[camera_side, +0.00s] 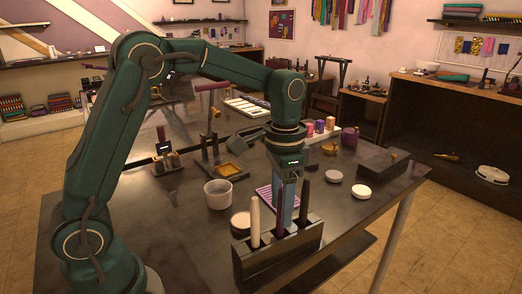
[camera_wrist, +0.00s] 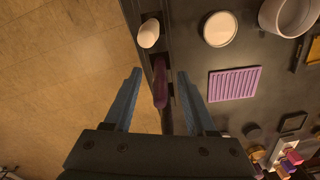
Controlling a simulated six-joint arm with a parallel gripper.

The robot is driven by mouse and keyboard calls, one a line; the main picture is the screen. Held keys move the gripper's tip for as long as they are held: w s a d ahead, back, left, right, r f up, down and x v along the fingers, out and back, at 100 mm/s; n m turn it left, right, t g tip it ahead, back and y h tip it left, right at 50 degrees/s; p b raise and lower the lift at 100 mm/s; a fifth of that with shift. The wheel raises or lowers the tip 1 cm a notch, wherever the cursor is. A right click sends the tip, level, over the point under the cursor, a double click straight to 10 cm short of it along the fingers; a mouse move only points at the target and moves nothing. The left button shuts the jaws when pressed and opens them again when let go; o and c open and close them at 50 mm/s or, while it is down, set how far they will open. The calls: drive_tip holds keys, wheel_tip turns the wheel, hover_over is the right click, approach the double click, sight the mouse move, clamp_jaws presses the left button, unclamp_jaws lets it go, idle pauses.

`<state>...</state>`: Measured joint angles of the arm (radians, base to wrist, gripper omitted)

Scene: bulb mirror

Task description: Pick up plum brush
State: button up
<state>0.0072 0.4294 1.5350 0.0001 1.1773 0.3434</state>
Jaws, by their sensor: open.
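The plum brush (camera_side: 280,217) stands upright in the middle of a dark holder (camera_side: 262,259), between a white brush (camera_side: 255,222) and a black brush (camera_side: 304,203). In the wrist view the plum brush (camera_wrist: 160,87) lies between the two blue fingers of my gripper (camera_wrist: 160,72), with a gap on each side. My gripper (camera_side: 288,205) points down at the holder, open and empty. The white brush (camera_wrist: 148,34) shows beyond the fingertips in the wrist view.
A purple ribbed mat (camera_wrist: 234,84), a round white-topped tin (camera_wrist: 219,29) and a white cup (camera_side: 218,194) lie behind the holder. White discs (camera_side: 361,191) and a dark box (camera_side: 378,163) stand to the right. The holder is near the table's front edge.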

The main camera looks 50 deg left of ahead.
clamp_jaws()
drive_tip(key=shift+r, duration=0.15)
